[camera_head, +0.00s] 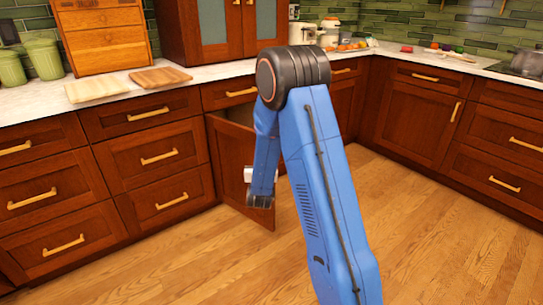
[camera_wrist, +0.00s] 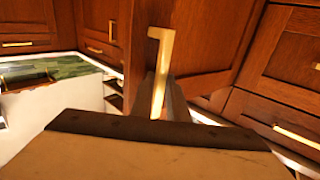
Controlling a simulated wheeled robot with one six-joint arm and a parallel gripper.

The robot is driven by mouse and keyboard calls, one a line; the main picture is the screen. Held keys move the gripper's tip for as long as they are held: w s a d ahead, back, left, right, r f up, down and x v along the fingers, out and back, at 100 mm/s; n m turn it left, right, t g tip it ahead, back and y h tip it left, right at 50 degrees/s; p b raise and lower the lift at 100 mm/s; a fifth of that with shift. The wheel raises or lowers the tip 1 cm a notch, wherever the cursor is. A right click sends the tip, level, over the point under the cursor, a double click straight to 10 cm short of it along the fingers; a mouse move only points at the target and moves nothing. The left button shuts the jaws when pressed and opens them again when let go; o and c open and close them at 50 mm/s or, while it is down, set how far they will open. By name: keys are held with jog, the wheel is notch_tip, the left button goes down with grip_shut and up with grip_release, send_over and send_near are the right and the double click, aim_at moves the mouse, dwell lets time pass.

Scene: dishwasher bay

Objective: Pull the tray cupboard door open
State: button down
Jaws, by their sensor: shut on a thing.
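The tray cupboard door (camera_head: 235,160) is a dark red-brown wooden door, standing partly open below a drawer in the head view. A dark gap shows between it and the cabinet front. In the wrist view the door (camera_wrist: 190,42) fills the upper middle. Its gold bar handle (camera_wrist: 164,50) runs down between the two dark fingers of my gripper (camera_wrist: 163,100), which is shut on it. In the head view my gripper (camera_head: 248,175) is at the door's front face, and my blue arm hides much of it and the handle.
Closed drawers with gold handles (camera_head: 158,158) stand left of the door. The counter (camera_head: 215,72) above carries two wooden boards (camera_head: 160,77) and green canisters (camera_head: 44,58). More cabinets (camera_head: 418,115) stand on the right. The wooden floor (camera_head: 215,255) in front is clear.

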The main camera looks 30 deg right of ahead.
jog(key=s+a+m+g+h, duration=0.2)
jog(key=a+m+h, duration=0.1)
jog(key=a, duration=1.4)
jog(key=shift+a+r+g+h, duration=0.15)
jog(key=shift+a+g+h, duration=0.2)
jog(key=shift+h, duration=0.25)
jog(key=c, duration=1.8)
grip_release()
jog(key=shift+d, duration=0.1)
jog(key=shift+o, duration=0.2)
jog(key=shift+s+d, duration=0.1)
jog(key=shift+s, duration=0.1)
jog(key=v, duration=1.7)
jog(key=shift+a, duration=0.25)
